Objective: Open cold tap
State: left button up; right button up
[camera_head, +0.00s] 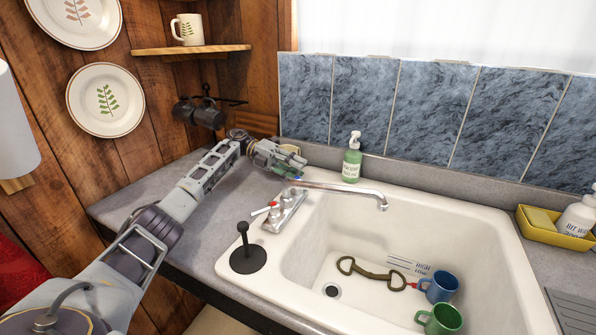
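The tap unit (284,212) is a metal plate on the sink's left rim, with a long spout (345,189) reaching right over the basin. The near handle has a red marking (271,206). A small blue spot (297,180) shows at the far end of the unit, just below my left gripper (291,169); most of that far handle is hidden or too small to make out. My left gripper is at the far end of the tap, close to or touching it. Its finger opening is too small to judge. My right gripper is not in view.
The white sink (440,225) holds a bit-like metal piece (370,272), a blue mug (440,287) and a green mug (440,320). A black plunger-like stopper (246,255) stands on the near left rim. A green soap bottle (352,160) stands behind the spout.

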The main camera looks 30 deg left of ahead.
pick_arm(q)
jog(key=shift+v, duration=2.95)
jog(key=shift+a, duration=0.15)
jog(key=shift+s, duration=0.1)
